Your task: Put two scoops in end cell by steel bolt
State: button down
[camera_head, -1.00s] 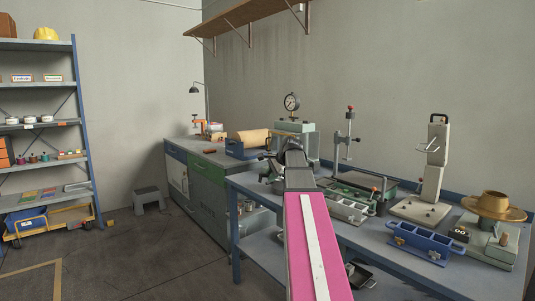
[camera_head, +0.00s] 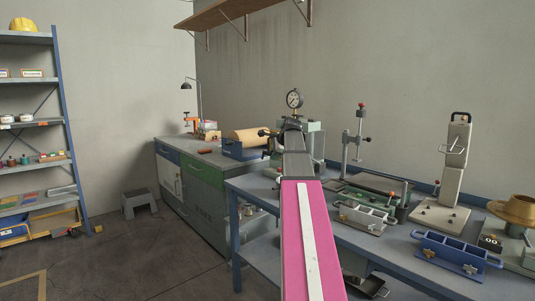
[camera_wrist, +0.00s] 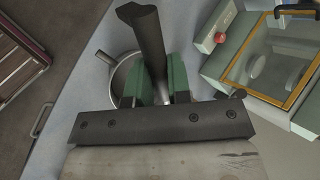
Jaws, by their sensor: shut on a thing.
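My gripper (camera_wrist: 160,88) shows in the wrist view with green jaws shut on a dark bar-like handle (camera_wrist: 146,38), probably the scoop's. The handle's far end is hidden by the jaws. A round grey metal pot (camera_wrist: 122,78) lies under and left of the jaws; whether the held thing touches it I cannot tell. I cannot make out a steel bolt.
A tall press stand (camera_head: 454,180), a brown hat-shaped thing (camera_head: 515,210) and a small display box (camera_head: 490,241) stand at the right. A green-framed tray (camera_head: 365,190) and a pressure gauge (camera_head: 294,98) are at the back. Bare bench (camera_head: 400,240) lies between the moulds.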

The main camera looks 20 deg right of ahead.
jog(key=shift+w, duration=0.25)
jog(key=shift+d+f, duration=0.1)
jog(key=shift+f, duration=0.05)
jog(key=d+y, duration=0.1)
jog(key=f+m+y, duration=0.1)
jog(key=d+f+t+y, duration=0.1)
jog(key=y, duration=0.1)
jog(key=shift+s+d+f+m, duration=0.15)
jog(key=shift+d+f+m, duration=0.05)
jog(key=shift+d+m, duration=0.15)
jog(key=shift+f, duration=0.3)
notch_tip(320, 180, down, 6)
jog(key=shift+d+f+y, duration=0.2)
jog(key=shift+y, duration=0.2)
